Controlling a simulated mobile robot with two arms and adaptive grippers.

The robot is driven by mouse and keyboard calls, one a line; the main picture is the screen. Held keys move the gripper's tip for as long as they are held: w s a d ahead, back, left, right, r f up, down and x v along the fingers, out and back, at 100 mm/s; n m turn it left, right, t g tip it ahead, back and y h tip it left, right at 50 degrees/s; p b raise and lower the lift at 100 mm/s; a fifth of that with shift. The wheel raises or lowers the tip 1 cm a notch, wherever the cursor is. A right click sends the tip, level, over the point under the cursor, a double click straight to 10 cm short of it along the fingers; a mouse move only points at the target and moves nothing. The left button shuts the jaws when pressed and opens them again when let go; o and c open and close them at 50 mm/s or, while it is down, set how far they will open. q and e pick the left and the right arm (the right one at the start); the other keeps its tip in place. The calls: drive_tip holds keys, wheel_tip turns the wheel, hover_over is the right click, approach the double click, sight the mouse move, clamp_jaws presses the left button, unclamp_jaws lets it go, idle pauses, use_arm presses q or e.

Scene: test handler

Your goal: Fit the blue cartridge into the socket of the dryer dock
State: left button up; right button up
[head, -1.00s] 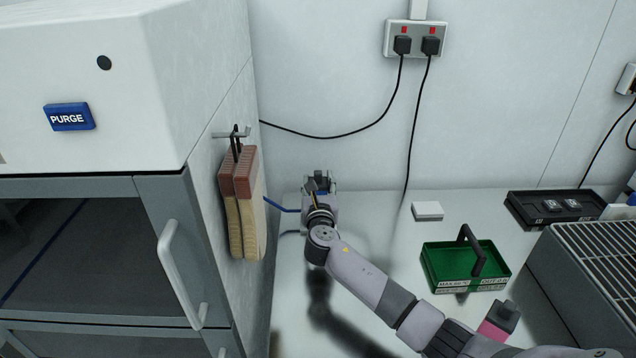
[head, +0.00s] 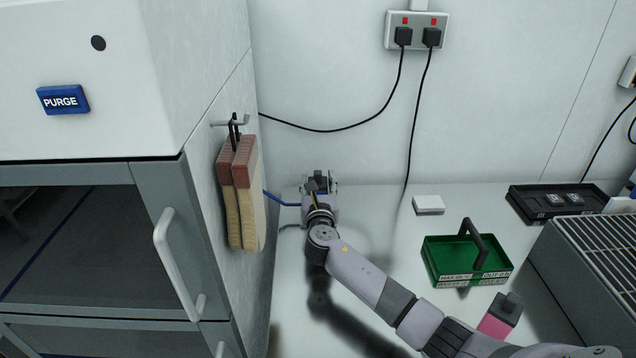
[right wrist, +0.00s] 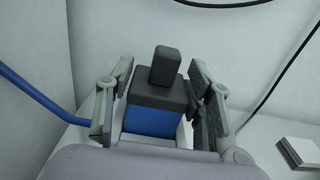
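The blue cartridge (right wrist: 150,122) has a dark grey cap with an upright tab and stands upright in the right wrist view. Pale walls, seemingly of the dryer dock (right wrist: 184,133), show beside its lower part; how deep it sits is hidden by my wrist. My right gripper (right wrist: 160,100) has one finger on each side of the cartridge, spread, with a gap at the left finger; contact at the right finger is unclear. In the head view my right gripper (head: 320,187) is at the back left of the bench and hides most of the dock. My left gripper is out of view.
A blue hose (head: 281,199) runs in from the left. A white block (head: 428,204), green carrier (head: 466,270), pink-bodied cartridge (head: 498,320), black tray (head: 540,210) and slatted grey unit (head: 600,255) stand to the right.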

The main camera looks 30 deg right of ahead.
drive_tip(key=o, duration=0.3)
drive_tip(key=shift+f, duration=0.1)
drive_tip(key=v, duration=1.2)
drive_tip(key=shift+a, duration=0.1)
idle(0.6)
